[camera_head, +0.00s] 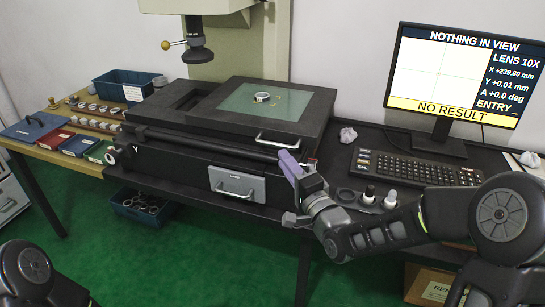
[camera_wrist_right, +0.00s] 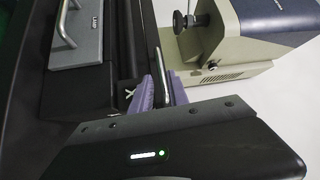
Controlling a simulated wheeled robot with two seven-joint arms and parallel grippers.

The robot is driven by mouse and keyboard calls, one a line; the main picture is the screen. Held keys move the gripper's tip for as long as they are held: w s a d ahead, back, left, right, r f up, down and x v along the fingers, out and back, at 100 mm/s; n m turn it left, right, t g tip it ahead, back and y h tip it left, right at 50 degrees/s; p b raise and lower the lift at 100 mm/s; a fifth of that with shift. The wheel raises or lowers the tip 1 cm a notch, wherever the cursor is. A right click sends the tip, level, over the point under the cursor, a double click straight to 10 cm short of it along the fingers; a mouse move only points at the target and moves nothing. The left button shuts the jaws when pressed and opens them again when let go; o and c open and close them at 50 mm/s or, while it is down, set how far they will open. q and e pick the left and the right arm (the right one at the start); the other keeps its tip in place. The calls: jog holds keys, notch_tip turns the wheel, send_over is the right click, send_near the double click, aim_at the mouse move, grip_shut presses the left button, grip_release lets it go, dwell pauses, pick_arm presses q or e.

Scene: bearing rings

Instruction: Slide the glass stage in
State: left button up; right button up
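The glass stage (camera_head: 225,104) is a greenish glass plate in a dark frame on top of the measuring machine. A bearing ring (camera_head: 262,97) lies on the glass. A silver bar handle (camera_head: 276,141) is on the stage's front edge. My right gripper (camera_head: 288,162) is at the right end of this handle, with its purple fingers pointing up toward it. In the right wrist view the fingers (camera_wrist_right: 153,91) are close around or beside the metal bar (camera_wrist_right: 163,68). Whether they press on it is unclear. My left gripper is not in view.
A drawer with a handle (camera_head: 237,184) is on the machine's front. The optics head (camera_head: 198,53) hangs above the stage. The monitor (camera_head: 465,75) reads "NOTHING IN VIEW" and "NO RESULT". A keyboard (camera_head: 415,168) and small bottles (camera_head: 390,199) lie right; a blue bin (camera_head: 122,90) stands left.

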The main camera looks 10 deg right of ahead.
aim_at(273, 144)
jog(key=shift+w+r, duration=0.1)
jog(key=p+x, duration=0.1)
jog(key=x, duration=0.6)
jog(key=shift+w+a, duration=0.1)
jog(key=shift+w, duration=0.2)
jog(key=shift+c, duration=0.5)
grip_shut()
dwell(0.9)
